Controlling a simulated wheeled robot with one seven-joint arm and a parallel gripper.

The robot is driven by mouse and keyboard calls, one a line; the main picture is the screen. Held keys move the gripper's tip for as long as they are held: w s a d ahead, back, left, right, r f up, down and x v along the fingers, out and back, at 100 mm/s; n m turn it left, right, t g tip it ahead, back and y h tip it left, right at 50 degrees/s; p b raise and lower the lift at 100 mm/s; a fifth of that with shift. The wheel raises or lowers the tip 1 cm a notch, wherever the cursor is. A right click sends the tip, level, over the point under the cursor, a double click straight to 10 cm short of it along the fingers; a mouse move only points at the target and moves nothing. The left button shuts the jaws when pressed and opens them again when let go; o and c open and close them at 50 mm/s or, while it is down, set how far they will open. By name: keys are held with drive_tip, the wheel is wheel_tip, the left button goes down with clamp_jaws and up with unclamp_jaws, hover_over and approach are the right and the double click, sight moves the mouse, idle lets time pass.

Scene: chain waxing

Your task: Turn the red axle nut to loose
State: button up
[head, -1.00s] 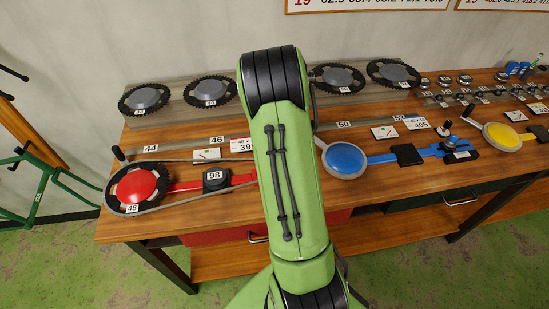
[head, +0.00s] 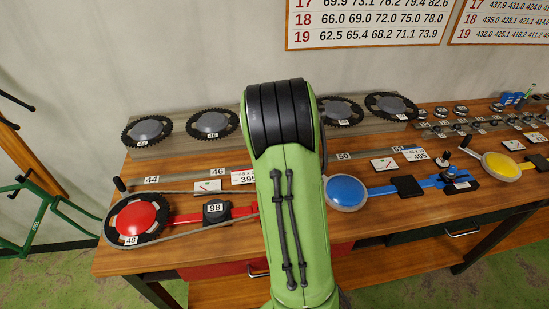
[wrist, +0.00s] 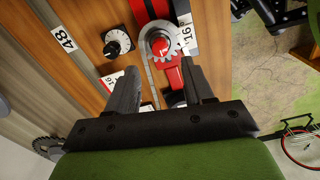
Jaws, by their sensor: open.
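In the wrist view my gripper (wrist: 157,68) is open, with nothing between its fingers. Ahead of the fingertips is a toothed cog (wrist: 160,46) with a red centre, on a red fixture (wrist: 172,78) that carries a "16" tag. The red axle nut cannot be told apart surely from these red parts. A dark round part shows partly between the fingers, beside the right one. In the head view the red disc (head: 136,219), chain and red bar (head: 186,219) lie on the bench's left. My arm hides the bar's right end and my gripper.
A black dial with a white face (wrist: 118,42) stands left of the cog in the wrist view. In the head view a black "98" block (head: 216,211) sits on the red bar. A blue disc (head: 346,191) is right of my arm. Chainrings line the bench's back.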

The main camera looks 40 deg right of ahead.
wheel_tip(320, 180, up, 9)
drive_tip(key=shift+p, duration=0.4)
drive_tip(key=shift+a, duration=0.1)
